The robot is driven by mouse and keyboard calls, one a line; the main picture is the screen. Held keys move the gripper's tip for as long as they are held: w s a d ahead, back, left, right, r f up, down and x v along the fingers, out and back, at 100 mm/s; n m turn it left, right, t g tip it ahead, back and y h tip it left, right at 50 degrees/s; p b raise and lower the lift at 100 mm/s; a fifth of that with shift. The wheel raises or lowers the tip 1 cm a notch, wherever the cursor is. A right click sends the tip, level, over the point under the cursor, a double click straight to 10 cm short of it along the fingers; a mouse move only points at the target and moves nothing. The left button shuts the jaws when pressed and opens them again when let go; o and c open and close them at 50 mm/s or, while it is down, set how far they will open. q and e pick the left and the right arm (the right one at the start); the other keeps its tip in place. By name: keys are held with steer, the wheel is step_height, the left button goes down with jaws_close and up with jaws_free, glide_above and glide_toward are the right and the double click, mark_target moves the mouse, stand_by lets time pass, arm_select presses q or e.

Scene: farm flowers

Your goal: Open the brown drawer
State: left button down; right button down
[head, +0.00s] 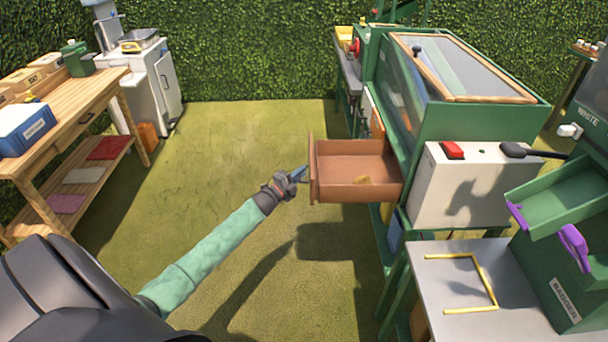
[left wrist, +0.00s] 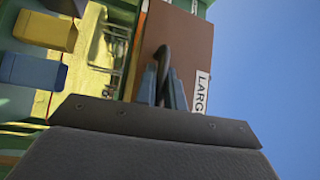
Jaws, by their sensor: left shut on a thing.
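The brown drawer (head: 335,192) sticks out to the left from the green machine (head: 470,115) in the head view, with its inside showing and a small tan thing lying in it. My left gripper (head: 299,174) is at the drawer's outer front and shut on its handle. In the left wrist view the brown drawer front (left wrist: 192,40) bears a white label that reads "LARG", cut off by the gripper. The dark curved handle (left wrist: 163,58) sits between the two blue-grey fingers of my left gripper (left wrist: 163,86). My right gripper is not in view.
A white box with a red switch (head: 453,149) stands right of the drawer. A grey table (head: 430,290) with a yellow frame stands in front. A wooden workbench (head: 100,90) is at the left. The grass (head: 230,140) left of the drawer is clear.

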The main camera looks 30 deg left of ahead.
arm_select(q)
steer(key=shift+f, duration=0.1)
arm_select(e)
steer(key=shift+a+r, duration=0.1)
arm_select(q)
steer(key=c, duration=1.8)
jaws_free()
steer(key=shift+o, duration=0.2)
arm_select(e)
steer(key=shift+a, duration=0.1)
